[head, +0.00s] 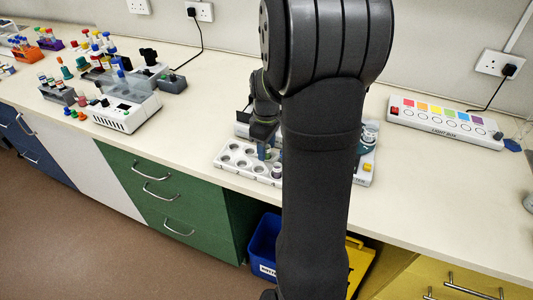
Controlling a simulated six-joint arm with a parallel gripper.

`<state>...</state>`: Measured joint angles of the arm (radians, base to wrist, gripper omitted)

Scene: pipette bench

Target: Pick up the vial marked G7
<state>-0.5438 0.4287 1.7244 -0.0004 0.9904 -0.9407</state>
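A white rack (229,164) with round holes stands on the bench in the middle of the head view, partly behind my arm. A small vial (277,171) stands at its right part, next to my arm. My gripper (264,150) points down over the rack, close to the vial and a little behind it. Something bluish shows at its fingertips, but I cannot tell whether it is held or whether the fingers are open. No marking G7 can be read at this size, so I cannot tell which vial bears it. My arm hides the rack's middle right.
A white light box (445,121) with coloured squares lies to the right. A white device (125,112) and several coloured racks and tubes stand to the left. A blue bin (264,244) is below the bench. The bench (205,120) is clear left of the rack.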

